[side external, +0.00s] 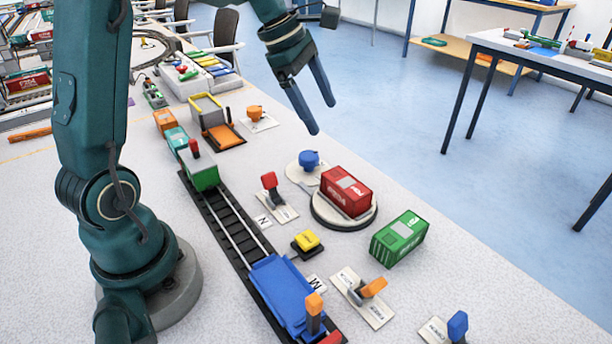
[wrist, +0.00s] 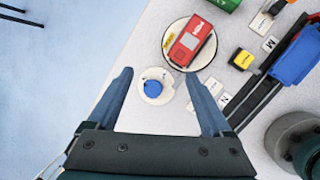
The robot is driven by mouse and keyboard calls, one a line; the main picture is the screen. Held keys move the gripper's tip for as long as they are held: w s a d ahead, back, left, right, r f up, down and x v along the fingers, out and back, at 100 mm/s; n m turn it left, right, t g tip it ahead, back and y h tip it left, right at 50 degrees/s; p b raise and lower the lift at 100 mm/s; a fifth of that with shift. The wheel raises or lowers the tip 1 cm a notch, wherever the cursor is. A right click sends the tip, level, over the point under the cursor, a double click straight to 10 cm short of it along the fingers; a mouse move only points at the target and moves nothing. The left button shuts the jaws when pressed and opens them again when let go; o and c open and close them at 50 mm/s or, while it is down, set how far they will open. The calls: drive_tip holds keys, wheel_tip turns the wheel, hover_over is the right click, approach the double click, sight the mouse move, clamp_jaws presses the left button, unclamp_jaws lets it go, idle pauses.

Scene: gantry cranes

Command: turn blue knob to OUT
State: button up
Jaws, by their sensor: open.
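The blue knob (side external: 309,160) sits on a round cream base plate (side external: 297,176) near the table's far edge, left of the red container. In the wrist view the knob (wrist: 153,87) lies between my two fingers, farther off, on its pale plate (wrist: 164,97). Markings on the plate are too small to read. My gripper (side external: 321,119) is open and empty, above and apart from the knob. Its fingers also show in the wrist view (wrist: 160,88), spread to either side of the knob.
A red container (side external: 345,190) stands on a round turntable (side external: 325,212) beside the knob. A green container (side external: 399,239), a red lever (side external: 269,182), a yellow button (side external: 306,240) and an orange knob (side external: 255,112) stand nearby. A track (side external: 234,235) carries wagons. Space above the knob is clear.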

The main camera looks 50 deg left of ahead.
sight(309, 155)
drive_tip(key=a+f+n, duration=0.1)
drive_tip(key=a+f, duration=0.1)
drive_tip(key=w+a+f+n, duration=0.1)
drive_tip(key=a+f, duration=0.1)
drive_tip(key=shift+w+a+f+g, duration=0.15)
drive_tip(key=shift+a+f+g, duration=0.15)
drive_tip(key=shift+n+g+h, duration=0.3)
drive_tip(key=shift+n+h, duration=0.1)
drive_tip(key=shift+n, duration=0.4)
drive_tip(key=shift+w+a+f, duration=0.1)
drive_tip(key=shift+a+f, duration=0.1)
drive_tip(key=shift+f, duration=1.2)
drive_tip(key=shift+w+a+f, duration=0.1)
drive_tip(key=shift+a+f, duration=0.15)
drive_tip(key=shift+f, duration=1.1)
drive_tip(key=shift+a+f, duration=0.2)
drive_tip(key=shift+f, duration=1.2)
clamp_jaws()
